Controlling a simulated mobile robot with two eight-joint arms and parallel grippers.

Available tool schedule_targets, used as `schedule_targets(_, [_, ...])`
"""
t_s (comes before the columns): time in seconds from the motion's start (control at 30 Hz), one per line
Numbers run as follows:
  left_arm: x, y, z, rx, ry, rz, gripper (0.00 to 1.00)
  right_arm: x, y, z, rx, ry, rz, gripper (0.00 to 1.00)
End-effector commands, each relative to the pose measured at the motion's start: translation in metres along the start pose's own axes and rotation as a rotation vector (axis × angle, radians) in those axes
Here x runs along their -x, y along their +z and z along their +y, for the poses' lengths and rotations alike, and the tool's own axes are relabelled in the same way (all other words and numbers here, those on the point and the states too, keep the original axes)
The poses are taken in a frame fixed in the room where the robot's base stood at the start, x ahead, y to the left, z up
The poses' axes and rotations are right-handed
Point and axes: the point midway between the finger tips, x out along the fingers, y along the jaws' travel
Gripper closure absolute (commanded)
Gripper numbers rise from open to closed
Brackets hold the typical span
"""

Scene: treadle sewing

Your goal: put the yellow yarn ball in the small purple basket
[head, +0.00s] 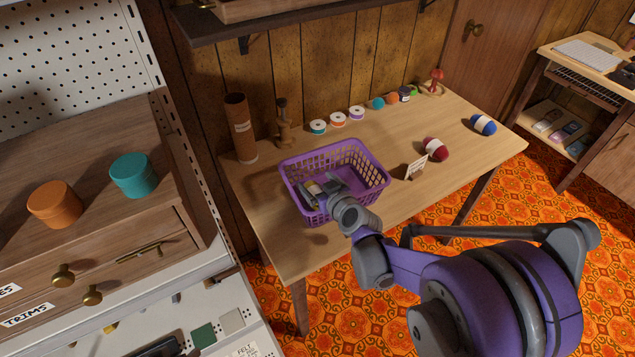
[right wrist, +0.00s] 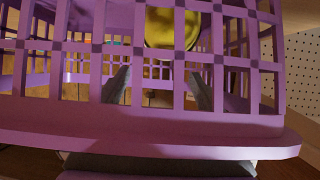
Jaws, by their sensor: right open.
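The purple basket (head: 372,184) stands on the wooden table, and its lattice wall and rim (right wrist: 150,138) fill much of the right wrist view. My right gripper (head: 320,188) reaches over the near rim, its fingers down inside the basket. In the right wrist view its two fingers (right wrist: 156,85) show apart behind the lattice. The yellow yarn ball (right wrist: 172,28) shows partly through the wall, beyond the fingertips; the lattice hides the rest. In the head view only a small yellow patch shows by the fingers. My left gripper is not in view.
A brown cylinder (head: 240,128) stands left of the basket. A drawer cabinet (head: 110,235) is at the left.

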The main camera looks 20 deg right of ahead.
Motion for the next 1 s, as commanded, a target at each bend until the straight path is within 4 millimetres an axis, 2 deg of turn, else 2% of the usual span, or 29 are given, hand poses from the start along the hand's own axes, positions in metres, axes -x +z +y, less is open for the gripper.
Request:
schedule_targets(0.17, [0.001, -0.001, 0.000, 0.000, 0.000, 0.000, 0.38, 0.001, -0.001, -0.001, 0.001, -0.003, -0.002, 0.04])
schedule_targets(0.3, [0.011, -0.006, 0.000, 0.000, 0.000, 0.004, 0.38, 0.007, -0.015, -0.001, 0.001, -0.002, -0.001, 0.04])
schedule_targets(0.7, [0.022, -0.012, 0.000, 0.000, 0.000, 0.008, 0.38, 0.093, -0.012, 0.000, -0.001, 0.000, -0.001, 0.04])
schedule_targets(0.83, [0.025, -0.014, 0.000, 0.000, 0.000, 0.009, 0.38, 0.112, -0.012, 0.001, -0.001, 0.001, 0.000, 0.04])
schedule_targets(1.0, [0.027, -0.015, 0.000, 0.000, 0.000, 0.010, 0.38, 0.124, -0.011, -0.002, 0.001, -0.004, -0.004, 0.04])
